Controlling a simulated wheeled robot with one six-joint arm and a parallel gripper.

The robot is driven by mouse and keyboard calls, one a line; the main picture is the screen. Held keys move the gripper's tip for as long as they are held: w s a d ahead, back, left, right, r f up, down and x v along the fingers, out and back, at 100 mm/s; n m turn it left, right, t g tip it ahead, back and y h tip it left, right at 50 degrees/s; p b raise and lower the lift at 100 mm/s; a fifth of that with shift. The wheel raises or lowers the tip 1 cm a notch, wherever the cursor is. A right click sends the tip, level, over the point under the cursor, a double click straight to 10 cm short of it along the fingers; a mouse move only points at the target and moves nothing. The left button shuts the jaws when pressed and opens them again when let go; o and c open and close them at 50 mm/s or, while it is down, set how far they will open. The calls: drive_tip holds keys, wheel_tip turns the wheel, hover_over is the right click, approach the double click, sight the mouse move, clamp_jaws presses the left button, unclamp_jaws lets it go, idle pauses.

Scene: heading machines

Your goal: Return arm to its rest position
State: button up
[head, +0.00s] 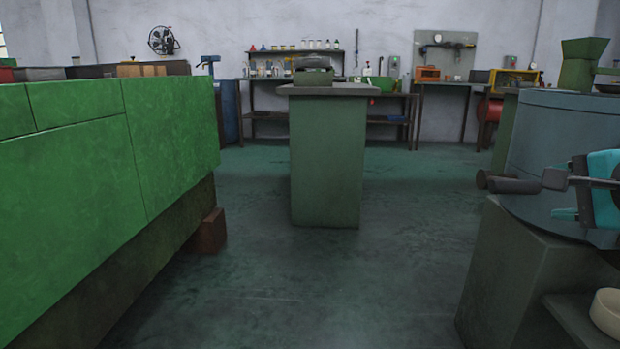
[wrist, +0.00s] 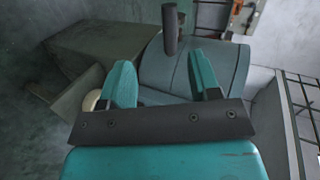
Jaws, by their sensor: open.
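My gripper (wrist: 160,66) shows in the wrist view with its two teal fingers spread apart and nothing between them. In the head view my gripper (head: 568,190) is at the right edge, partly cut off, in front of the blue-grey machine body (head: 565,125). The same machine body (wrist: 160,70) lies beyond the fingers in the wrist view, with a dark rod (wrist: 170,30) rising above it. I cannot tell how far the fingers are from its surface.
A green machine (head: 80,170) fills the left. A grey-green pedestal (head: 327,160) stands mid-floor. A cream bowl (head: 607,314) sits on a low shelf at bottom right. Workbenches (head: 385,95) line the back wall. The floor (head: 330,285) between the machines is clear.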

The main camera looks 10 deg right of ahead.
drive_tip(key=s+a+f+n+g+y+p, duration=0.1)
drive_tip(key=a+f+n+g+y+p, duration=0.15)
drive_tip(key=a+n+g+y, duration=0.9)
drive_tip(key=s+a+f+n+g+h+p, duration=0.1)
drive_tip(key=s+a+n+h+p, duration=0.15)
drive_tip(key=s+a+n, duration=0.55)
drive_tip(key=s+a+n+h+p, duration=0.1)
drive_tip(key=s+a+n+h, duration=0.25)
drive_tip(key=a+n, duration=0.5)
wheel_tip(320, 180, up, 37)
drive_tip(key=a+m+p, duration=0.1)
drive_tip(key=m+p, duration=0.1)
drive_tip(key=p, duration=3.4)
drive_tip(key=shift+s+f, duration=0.15)
drive_tip(key=shift+s, duration=0.2)
drive_tip(key=shift+y, duration=0.25)
drive_tip(key=shift+c, duration=0.5)
